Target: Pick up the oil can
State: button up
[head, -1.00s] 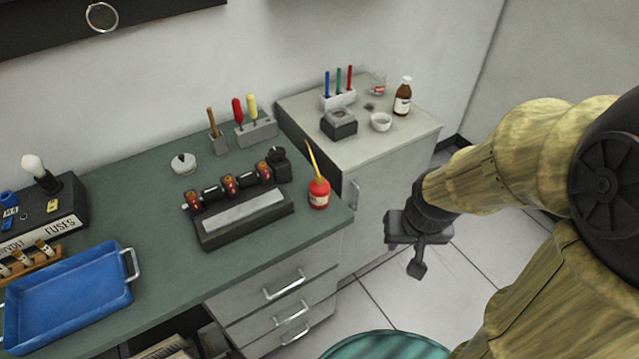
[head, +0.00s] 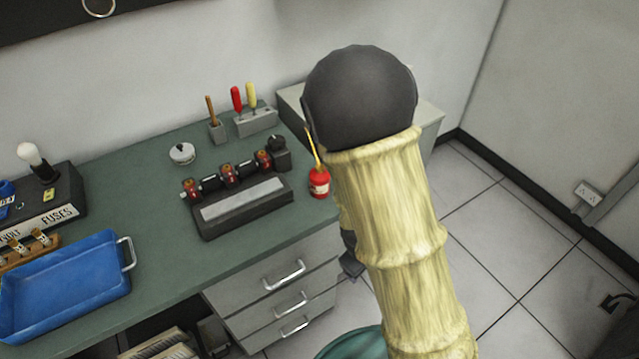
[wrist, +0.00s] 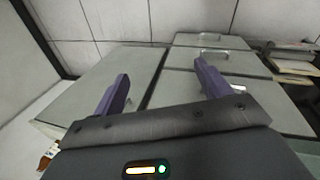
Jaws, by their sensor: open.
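The oil can (head: 319,183) is red with a pale label and a thin yellow spout. It stands upright near the right front corner of the green workbench (head: 150,238), close beside my arm in the head view. I cannot make it out in the wrist view. My gripper (wrist: 162,82) is open and empty, its two purple fingers apart, facing the drawer fronts. In the head view it is mostly hidden behind my arm; only a dark part shows below the bench's right edge.
A blue tray (head: 65,287) lies at the bench's left. My arm covers most of the grey side cabinet (head: 431,120). Drawers with handles (head: 285,275) are under the bench. Open tiled floor (head: 520,240) lies to the right.

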jog(key=w+f+n+t+h+b, duration=0.2)
jog(key=w+f+n+t+h, duration=0.3)
jog(key=n, duration=0.7)
jog(key=w+a+r+n+t+y+b, duration=0.1)
jog(key=a+r+n+t+y, duration=0.4)
jog(key=a+n+t, duration=0.5)
jog(key=a+r+n, duration=0.2)
jog(key=a+n, duration=0.1)
jog(key=n, duration=0.1)
jog(key=shift+w+r+t+y+b, duration=0.25)
jog(key=shift+t+y+b, duration=0.15)
jog(key=shift+f, duration=0.1)
